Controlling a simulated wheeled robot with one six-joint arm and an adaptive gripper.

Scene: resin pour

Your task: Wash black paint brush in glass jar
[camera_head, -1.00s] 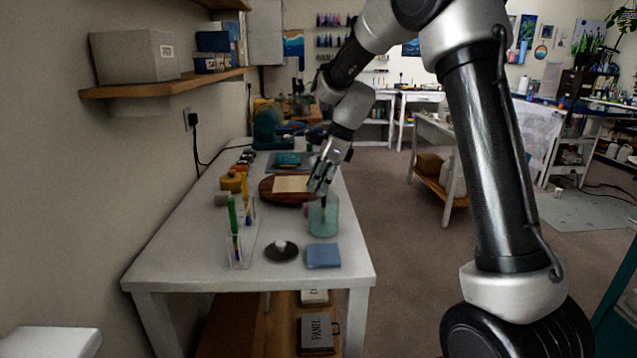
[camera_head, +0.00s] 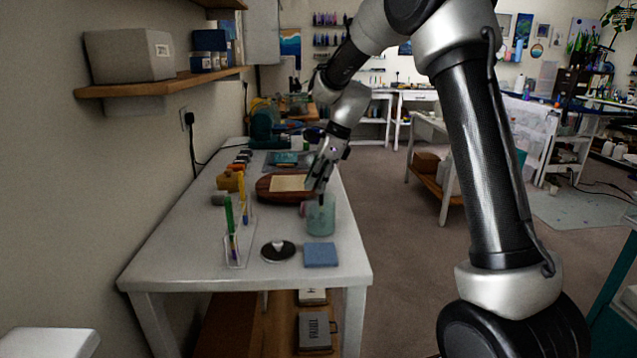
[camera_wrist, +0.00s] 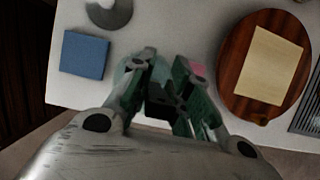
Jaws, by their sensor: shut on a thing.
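The glass jar (camera_head: 321,220), pale green and see-through, stands on the white table near its right edge. My gripper (camera_head: 319,187) points down directly over the jar's mouth. It is shut on the black paint brush (camera_head: 320,200), of which only a short dark piece shows below the fingers, at the jar's opening. In the wrist view, my gripper's fingers (camera_wrist: 168,88) cover most of the jar (camera_wrist: 124,70) and hide the brush. How deep the brush tip sits in the jar is not clear.
A blue pad (camera_head: 321,255) and a dark round dish (camera_head: 278,251) lie in front of the jar. A round wooden board (camera_head: 270,197) with a pale sheet lies behind it. A clear holder with upright coloured tools (camera_head: 235,250) stands to the left.

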